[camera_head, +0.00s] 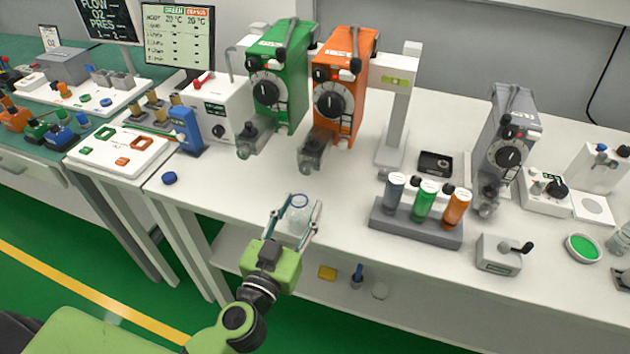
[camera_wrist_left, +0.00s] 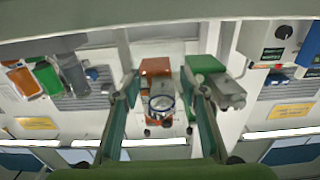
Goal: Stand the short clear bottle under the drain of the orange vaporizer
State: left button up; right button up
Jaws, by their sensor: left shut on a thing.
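The short clear bottle (camera_head: 298,217) with a blue ring at its mouth is between the fingers of my left gripper (camera_head: 300,208), at the front edge of the white table. My left gripper is shut on it; it also shows in the left wrist view (camera_wrist_left: 162,104). The orange vaporizer (camera_head: 340,85) stands behind, its grey drain part (camera_head: 313,152) jutting toward the front. The bottle is in front of that drain, apart from it. In the wrist view the orange vaporizer (camera_wrist_left: 156,67) shows beyond the bottle. My right gripper is not in view.
A green vaporizer (camera_head: 281,80) stands left of the orange one. A rack (camera_head: 415,226) with three coloured bottles is to the right, and a blue cap (camera_head: 169,178) lies to the left. The table front below the orange vaporizer is clear.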

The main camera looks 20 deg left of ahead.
pick_arm(q)
jog(key=w, duration=0.5)
jog(key=shift+w, duration=0.2)
jog(key=shift+w+d, duration=0.1)
jog(key=shift+w, duration=0.5)
jog(key=w, duration=0.2)
jog(key=shift+w+r, duration=0.15)
jog(key=shift+w, duration=0.2)
jog(key=shift+w+f+b, duration=0.2)
jog(key=shift+f+b, duration=0.1)
jog(key=shift+f, duration=0.4)
jog(key=shift+s+f, duration=0.1)
jog(key=shift+f, duration=0.05)
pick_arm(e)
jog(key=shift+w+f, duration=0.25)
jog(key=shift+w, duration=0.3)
pick_arm(q)
jog(key=shift+f, duration=0.25)
jog(key=o, duration=1.2)
jog(key=shift+c, duration=0.2)
